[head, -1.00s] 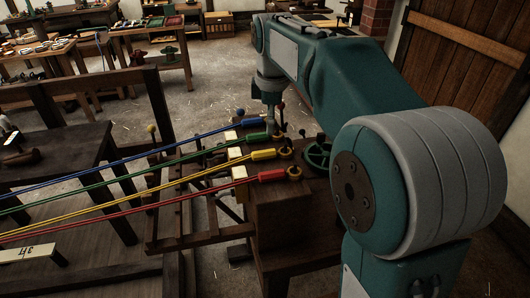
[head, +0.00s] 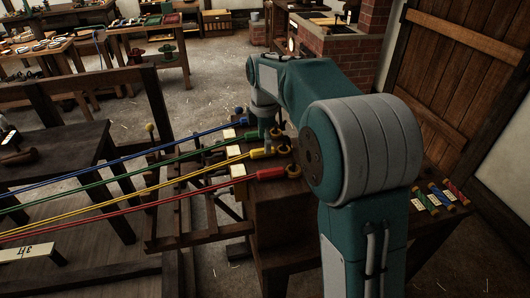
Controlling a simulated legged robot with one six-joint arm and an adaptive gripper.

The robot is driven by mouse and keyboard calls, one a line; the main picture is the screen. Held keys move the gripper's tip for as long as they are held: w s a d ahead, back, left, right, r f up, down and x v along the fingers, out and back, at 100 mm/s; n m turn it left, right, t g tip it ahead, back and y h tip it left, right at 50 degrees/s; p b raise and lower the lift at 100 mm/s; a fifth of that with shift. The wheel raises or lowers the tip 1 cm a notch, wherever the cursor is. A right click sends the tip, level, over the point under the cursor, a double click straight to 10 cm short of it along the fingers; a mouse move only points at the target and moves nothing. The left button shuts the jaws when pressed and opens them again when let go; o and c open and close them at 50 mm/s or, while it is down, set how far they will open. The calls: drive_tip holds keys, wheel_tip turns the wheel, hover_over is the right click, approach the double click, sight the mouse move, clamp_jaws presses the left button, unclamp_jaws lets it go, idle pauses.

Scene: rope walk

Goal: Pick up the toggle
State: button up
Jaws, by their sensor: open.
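I cannot single out the toggle for sure. My gripper (head: 266,124) points down at the end of my arm, over the rope-end hooks at the head of the rope bench. It is open, and its fingers are small and partly lost among the hooks. Four ropes end there in coloured sleeves: blue (head: 240,122), green (head: 246,137), yellow (head: 262,153) and red (head: 270,174). The space behind my arm is hidden.
Three short wound rods, striped red (head: 456,192), blue (head: 441,196) and green (head: 426,203), lie on the bench at right. The taut ropes cross the left side. A wooden door (head: 465,60) and brick forge (head: 340,55) stand behind.

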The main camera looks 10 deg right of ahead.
drive_tip(key=shift+s+f, duration=0.1)
drive_tip(key=shift+f, duration=1.45)
clamp_jaws()
drive_tip(key=shift+r, duration=0.1)
drive_tip(key=shift+r, duration=0.3)
wheel_tip(320, 180, up, 2)
drive_tip(key=shift+r, duration=0.15)
drive_tip(key=s+r, duration=1)
drive_tip(key=s, duration=0.4)
drive_tip(key=shift+d, duration=0.1)
